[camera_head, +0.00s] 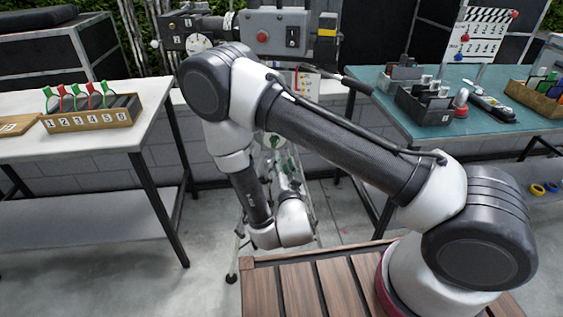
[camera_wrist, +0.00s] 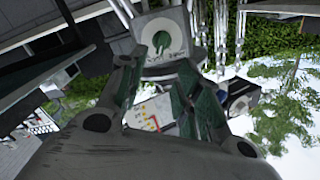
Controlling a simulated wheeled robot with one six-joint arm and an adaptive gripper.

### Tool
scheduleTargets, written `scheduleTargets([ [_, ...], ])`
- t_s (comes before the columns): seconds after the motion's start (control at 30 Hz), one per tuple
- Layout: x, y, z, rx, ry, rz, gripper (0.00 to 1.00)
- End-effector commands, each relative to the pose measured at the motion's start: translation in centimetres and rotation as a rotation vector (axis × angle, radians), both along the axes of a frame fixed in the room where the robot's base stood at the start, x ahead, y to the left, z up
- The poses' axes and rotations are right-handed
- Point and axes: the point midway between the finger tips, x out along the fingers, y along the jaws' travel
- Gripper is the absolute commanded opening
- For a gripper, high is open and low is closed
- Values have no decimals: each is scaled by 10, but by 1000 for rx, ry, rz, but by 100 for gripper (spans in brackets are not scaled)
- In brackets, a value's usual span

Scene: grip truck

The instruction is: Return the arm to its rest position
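My arm is folded in front of the body in the head view, with its elbow high and its wrist low in the middle. My gripper (camera_head: 285,172) points up and away from the wrist, partly hidden among thin metal parts and behind the arm. In the wrist view, its two fingers (camera_wrist: 157,85) stand apart with a gap between them. Nothing is visibly held. Beyond the fingertips is a grey panel with a round green mark or knob (camera_wrist: 162,40).
A white table (camera_head: 60,150) at left bears a numbered wooden rack (camera_head: 92,118) of coloured-handled items. A teal table (camera_head: 400,112) at right bears dark bins (camera_head: 425,108), a clapperboard (camera_head: 482,35) and a wooden box (camera_head: 535,98). Camera equipment (camera_head: 275,30) stands behind my arm. Floor shows between the tables.

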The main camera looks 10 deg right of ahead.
Motion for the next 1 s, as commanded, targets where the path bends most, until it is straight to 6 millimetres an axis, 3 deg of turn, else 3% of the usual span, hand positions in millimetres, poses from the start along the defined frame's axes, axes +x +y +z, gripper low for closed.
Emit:
scheduleTargets([
  [0.37,0,-1,-6,-32,24,-5,34],
  [0.47,-1,-5,-37,-87,155,-14,34],
  [0.53,-9,-8,-74,-148,321,-3,34],
  [0.63,-40,-13,-134,-262,623,53,34],
  [0.73,-73,-3,-158,-345,895,154,34],
  [0.87,-108,6,-142,-414,1189,310,34],
  [1.0,-134,2,-82,-472,1407,490,34],
])
